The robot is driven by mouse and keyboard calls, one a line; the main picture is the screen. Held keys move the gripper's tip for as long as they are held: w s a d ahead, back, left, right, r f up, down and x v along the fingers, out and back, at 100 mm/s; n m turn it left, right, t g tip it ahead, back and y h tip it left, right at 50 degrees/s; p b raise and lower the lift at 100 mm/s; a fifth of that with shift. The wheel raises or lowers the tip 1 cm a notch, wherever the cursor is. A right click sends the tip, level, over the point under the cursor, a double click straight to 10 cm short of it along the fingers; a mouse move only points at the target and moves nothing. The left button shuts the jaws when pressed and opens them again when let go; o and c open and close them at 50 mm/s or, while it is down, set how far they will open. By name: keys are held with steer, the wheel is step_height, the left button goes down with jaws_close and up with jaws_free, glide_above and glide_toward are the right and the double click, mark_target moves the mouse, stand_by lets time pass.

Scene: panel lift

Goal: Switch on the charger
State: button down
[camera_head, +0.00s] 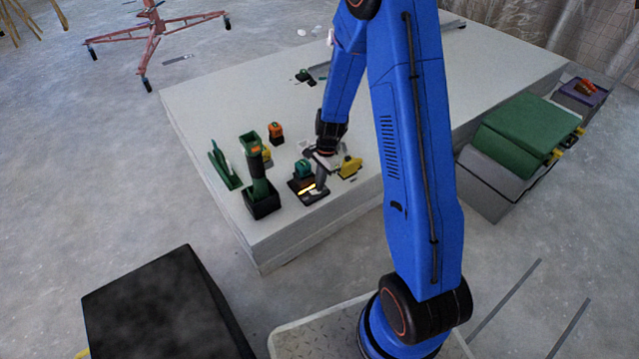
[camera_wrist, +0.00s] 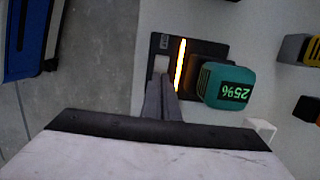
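The charger (camera_wrist: 162,42) is a black block on the table; it also shows in the head view (camera_head: 316,197). A glowing yellow-orange strip (camera_wrist: 180,65) runs across it. A pale switch-like piece (camera_wrist: 160,64) sits beside the strip. A teal battery (camera_wrist: 225,86) with a lit green display, upside down and seeming to read 25%, sits at the charger's right side. My gripper (camera_wrist: 161,84) points at the pale piece, its two fingers together with nothing seen between them. The fingertips overlap the piece's lower edge; whether they touch it I cannot tell.
A green tool in a black holder (camera_head: 261,200), an orange-topped item (camera_head: 276,132) and a yellow item (camera_head: 350,167) stand close around the charger on the grey-white table (camera_head: 215,95). A black box (camera_head: 165,310) stands on the floor at front left. Green and grey cases (camera_head: 525,130) stand right.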

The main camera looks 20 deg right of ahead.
steer(key=shift+s+a, duration=0.15)
steer(key=shift+a, duration=0.05)
steer(key=shift+s+a+r, duration=0.1)
steer(key=shift+a+r, duration=0.15)
steer(key=shift+a, duration=0.35)
steer(key=shift+d+r, duration=0.15)
steer(key=shift+r, duration=0.35)
step_height(320, 180, up, 13)
steer(key=d, duration=0.2)
steer(key=shift+w, duration=0.3)
